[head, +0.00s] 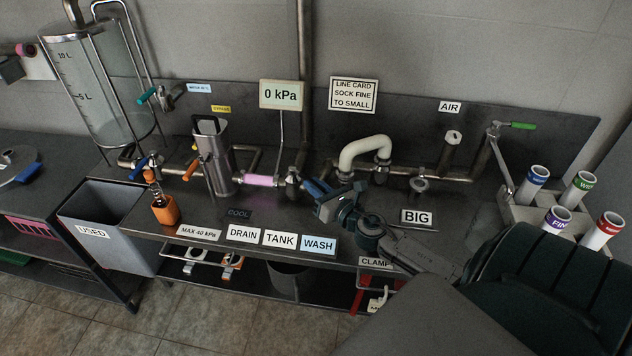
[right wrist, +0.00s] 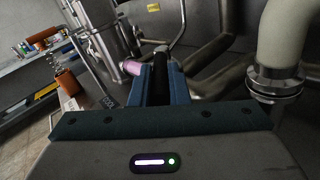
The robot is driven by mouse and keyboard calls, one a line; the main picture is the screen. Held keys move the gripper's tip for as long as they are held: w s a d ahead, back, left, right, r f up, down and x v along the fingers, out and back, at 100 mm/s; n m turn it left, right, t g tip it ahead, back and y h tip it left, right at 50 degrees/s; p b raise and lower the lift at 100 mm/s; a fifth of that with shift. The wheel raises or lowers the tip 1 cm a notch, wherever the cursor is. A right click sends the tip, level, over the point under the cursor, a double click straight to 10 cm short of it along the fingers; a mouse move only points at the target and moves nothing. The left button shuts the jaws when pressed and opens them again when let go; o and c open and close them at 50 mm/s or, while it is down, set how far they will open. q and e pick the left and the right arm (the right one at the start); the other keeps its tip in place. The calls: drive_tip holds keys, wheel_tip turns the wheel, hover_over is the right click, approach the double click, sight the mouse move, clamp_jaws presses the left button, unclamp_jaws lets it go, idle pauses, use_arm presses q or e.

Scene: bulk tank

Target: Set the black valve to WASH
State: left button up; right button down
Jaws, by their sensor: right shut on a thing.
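The black valve's steel body (head: 293,183) sits on the pipe right of the pink sight tube. Its black handle (right wrist: 160,68) shows between my finger pads in the right wrist view; in the head view the fingers mostly hide it. My right gripper (head: 316,187) is shut on this handle, just right of the valve body; its blue fingers also show in the right wrist view (right wrist: 161,85). The labels DRAIN (head: 243,235), TANK (head: 280,239) and WASH (head: 318,244) stand in a row along the bench front. The handle's exact setting is hard to tell. My left gripper is out of view.
The pink tube (head: 262,181) and a steel canister (head: 213,155) with an orange handle are left of the valve. A cream curved pipe (head: 365,150) rises behind my gripper. The gauge (head: 281,95) reads 0 kPa. An orange holder (head: 165,211) stands at the front left.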

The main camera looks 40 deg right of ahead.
drive_tip(key=c, duration=1.6)
unclamp_jaws()
drive_tip(key=shift+w, duration=0.1)
drive_tip(key=shift+o, duration=1.1)
drive_tip(key=shift+w, duration=0.1)
drive_tip(key=shift+s+f+b, duration=0.25)
drive_tip(key=shift+s+b, duration=0.2)
drive_tip(key=shift+s, duration=0.15)
drive_tip(key=s+b, duration=0.4)
drive_tip(key=s, duration=0.5)
drive_tip(key=shift+s+r, duration=0.2)
drive_tip(key=shift+s, duration=0.1)
